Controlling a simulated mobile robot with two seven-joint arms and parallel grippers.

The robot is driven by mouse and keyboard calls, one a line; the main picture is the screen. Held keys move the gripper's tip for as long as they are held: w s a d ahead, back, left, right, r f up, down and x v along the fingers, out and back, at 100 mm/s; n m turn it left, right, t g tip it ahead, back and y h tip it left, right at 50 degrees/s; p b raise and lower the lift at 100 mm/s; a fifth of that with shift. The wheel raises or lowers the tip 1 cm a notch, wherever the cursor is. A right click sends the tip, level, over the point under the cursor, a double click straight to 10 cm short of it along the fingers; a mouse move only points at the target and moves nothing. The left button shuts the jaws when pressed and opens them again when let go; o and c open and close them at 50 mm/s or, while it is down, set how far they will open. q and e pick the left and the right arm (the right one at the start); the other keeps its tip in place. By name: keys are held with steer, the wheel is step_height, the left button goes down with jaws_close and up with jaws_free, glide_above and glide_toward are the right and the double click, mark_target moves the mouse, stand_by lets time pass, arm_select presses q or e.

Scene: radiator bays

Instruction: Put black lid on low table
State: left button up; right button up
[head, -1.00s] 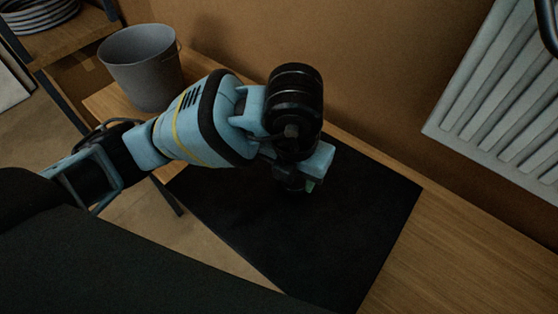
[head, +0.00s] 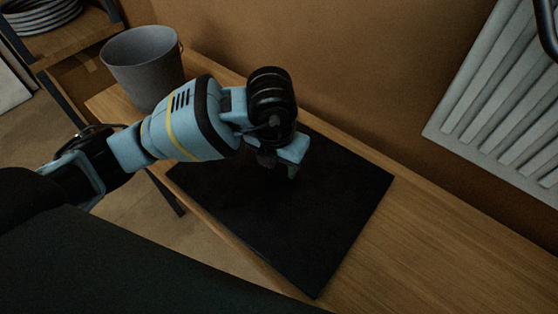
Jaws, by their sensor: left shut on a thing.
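The black lid (head: 315,220) is a flat, dark rectangular panel in the middle of the head view. It lies over the low wooden table (head: 415,250), nearly flat with its top; whether it rests fully on the wood I cannot tell. My left gripper (head: 284,172) is above the lid's far part and shut on it. The fingertips and the exact grip point are mostly hidden by the wrist. My right gripper is not in view.
A grey bucket (head: 144,66) stands on the table's far left end. A white radiator (head: 505,105) hangs on the brown wall at the right. A shelf (head: 70,45) with a coiled hose (head: 38,14) is at the upper left. Bare tabletop lies right of the lid.

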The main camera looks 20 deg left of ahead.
mark_target(276, 173)
arm_select(q)
steer(key=o, duration=1.3)
steer(key=shift+f, duration=0.1)
step_height(276, 173, up, 12)
steer(key=s+p, duration=0.1)
steer(key=shift+s, duration=0.25)
steer(key=shift+a, duration=0.1)
